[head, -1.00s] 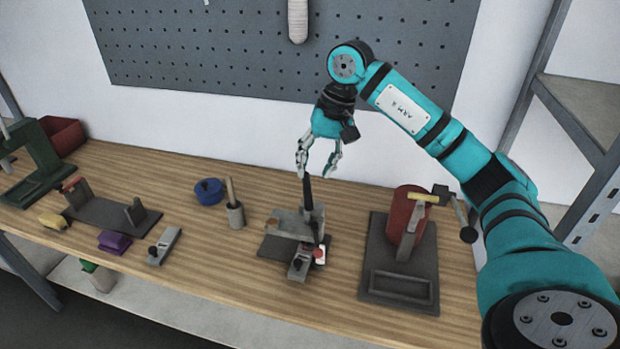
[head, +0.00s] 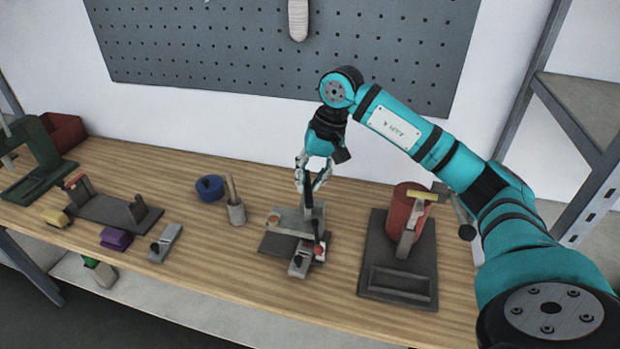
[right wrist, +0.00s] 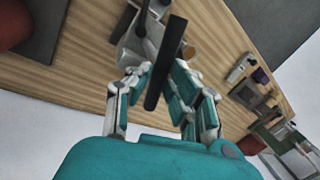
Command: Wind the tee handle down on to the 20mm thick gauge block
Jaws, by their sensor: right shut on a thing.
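A small grey fixture (head: 285,222) stands mid-bench on a dark base plate (head: 272,245). A black bar handle rises from it; in the right wrist view the bar (right wrist: 168,60) runs between my fingers. My right gripper (head: 311,188) is above the fixture, shut on this bar; the wrist view shows the gripper (right wrist: 162,88) with a finger on each side of it. A grey block with a black knob (head: 300,265) sits at the fixture's front, beside a small red part. I cannot tell which piece is the 20mm gauge block. My left gripper is out of view.
A red cylinder on a dark stand (head: 403,205) is to the right. A grey cup with a wooden handle (head: 236,213), a blue ring (head: 210,187), a purple block (head: 116,238) and another knobbed grey block (head: 165,243) lie to the left. A pegboard (head: 240,50) is behind.

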